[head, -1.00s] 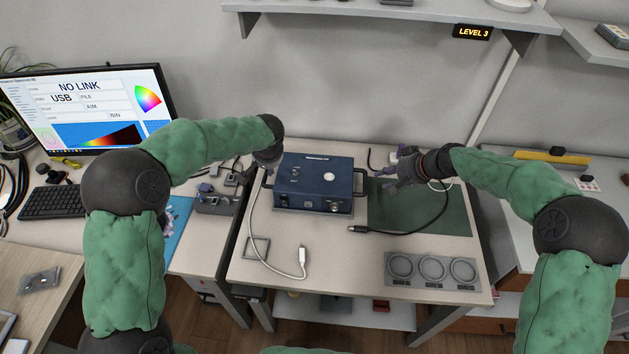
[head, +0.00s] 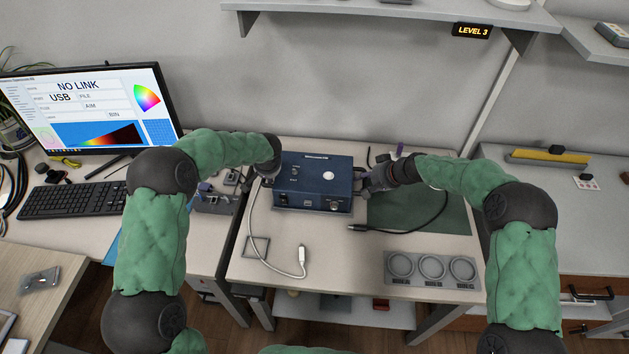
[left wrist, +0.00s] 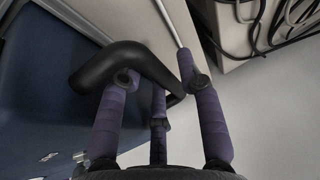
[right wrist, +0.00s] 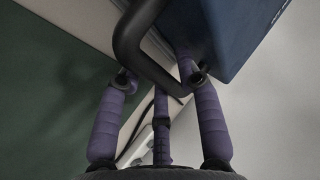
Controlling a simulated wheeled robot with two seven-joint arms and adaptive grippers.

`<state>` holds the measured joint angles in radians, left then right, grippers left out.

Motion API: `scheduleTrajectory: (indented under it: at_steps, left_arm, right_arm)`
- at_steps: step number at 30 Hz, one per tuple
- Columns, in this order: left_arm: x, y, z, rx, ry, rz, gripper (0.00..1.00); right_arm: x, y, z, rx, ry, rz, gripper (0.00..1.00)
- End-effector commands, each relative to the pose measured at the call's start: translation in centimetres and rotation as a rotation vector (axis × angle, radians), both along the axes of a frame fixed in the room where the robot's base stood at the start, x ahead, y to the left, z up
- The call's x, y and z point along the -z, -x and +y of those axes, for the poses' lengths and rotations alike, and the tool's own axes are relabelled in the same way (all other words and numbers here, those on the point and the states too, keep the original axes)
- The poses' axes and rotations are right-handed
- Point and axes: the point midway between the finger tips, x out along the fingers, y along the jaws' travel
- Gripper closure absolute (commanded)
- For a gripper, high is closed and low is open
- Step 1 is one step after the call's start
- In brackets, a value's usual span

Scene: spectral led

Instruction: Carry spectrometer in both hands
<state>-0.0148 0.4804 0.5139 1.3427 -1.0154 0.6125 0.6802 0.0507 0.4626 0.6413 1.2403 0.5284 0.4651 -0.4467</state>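The spectrometer, a dark blue box (head: 313,182), stands upright on the light table with a black handle on each side. My left gripper (head: 265,178) is at its left side. In the left wrist view its purple fingers (left wrist: 160,85) are spread, with the black left handle (left wrist: 125,62) between them. My right gripper (head: 366,181) is at the right side. In the right wrist view its fingers (right wrist: 160,85) are spread around the black right handle (right wrist: 135,50), beside the blue box (right wrist: 235,35). Neither gripper looks closed on its handle.
A dark green mat (head: 420,210) lies right of the box, with a black cable (head: 400,228) across it. A white cable (head: 302,258) lies in front, left of a grey tray with three round wells (head: 432,270). A monitor (head: 90,110) and keyboard (head: 72,202) stand left.

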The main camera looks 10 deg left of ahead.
Motion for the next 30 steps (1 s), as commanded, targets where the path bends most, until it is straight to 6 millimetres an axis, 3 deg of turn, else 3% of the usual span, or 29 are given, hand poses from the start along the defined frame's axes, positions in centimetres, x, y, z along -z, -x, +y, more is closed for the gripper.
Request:
scheduleTrajectory:
  at_steps: [5, 9, 30]
  left_arm:
    - [0.0, 0.0, 0.0, 0.000, 0.000, 0.000, 0.64]
    - [0.0, 0.0, 0.0, 0.000, 0.000, 0.000, 1.00]
    - [-1.4, -0.2, 0.1, -0.001, 0.000, -0.005, 1.00]
  right_arm:
    - [0.0, 0.0, 0.0, 0.000, 0.000, 0.000, 0.64]
    - [0.0, 0.0, 0.0, 0.000, 0.000, 0.000, 1.00]
    - [-1.3, -0.1, -0.1, 0.001, 0.000, -0.004, 1.00]
